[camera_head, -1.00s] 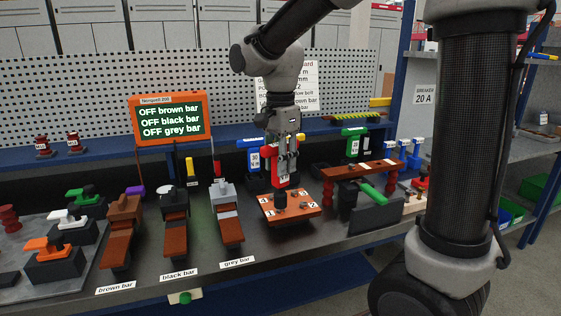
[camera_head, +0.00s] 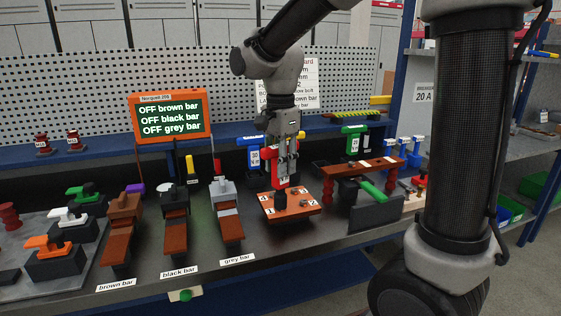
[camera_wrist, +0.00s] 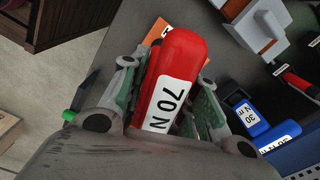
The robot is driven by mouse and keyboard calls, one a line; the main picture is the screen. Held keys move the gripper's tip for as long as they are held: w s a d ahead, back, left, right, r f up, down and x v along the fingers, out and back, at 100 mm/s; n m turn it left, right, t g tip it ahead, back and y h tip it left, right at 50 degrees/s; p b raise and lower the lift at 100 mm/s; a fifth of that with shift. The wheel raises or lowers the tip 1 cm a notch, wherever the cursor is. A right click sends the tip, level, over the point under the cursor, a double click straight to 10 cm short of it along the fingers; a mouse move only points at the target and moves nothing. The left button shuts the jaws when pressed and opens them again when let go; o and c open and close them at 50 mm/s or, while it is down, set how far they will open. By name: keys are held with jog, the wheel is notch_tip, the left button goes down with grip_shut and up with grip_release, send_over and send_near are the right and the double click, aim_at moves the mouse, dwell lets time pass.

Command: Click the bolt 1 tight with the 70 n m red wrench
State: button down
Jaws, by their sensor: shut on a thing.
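My gripper (camera_head: 286,154) is shut on the red wrench (camera_head: 281,181) above the orange-brown plate (camera_head: 305,206). In the wrist view the red wrench (camera_wrist: 181,62) shows its "70 N" label between the fingers. The wrench points down, and its dark socket end (camera_head: 280,197) is over the left part of the plate, near the mark 4. I cannot tell whether it touches a bolt. The plate carries number labels and several dark bolts. Bolt 1 cannot be made out clearly; the wrench may hide it.
A blue wrench (camera_head: 254,158) and a green wrench (camera_head: 354,141) stand behind. The grey bar stand (camera_head: 228,215) is close on the left, and a brown rack (camera_head: 360,169) is on the right. The orange screen (camera_head: 171,118) reads OFF for the brown, black and grey bars.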

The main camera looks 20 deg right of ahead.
jog(key=shift+f, duration=0.25)
dwell(0.6)
jog(key=shift+m, duration=4)
jog(key=n, duration=0.8)
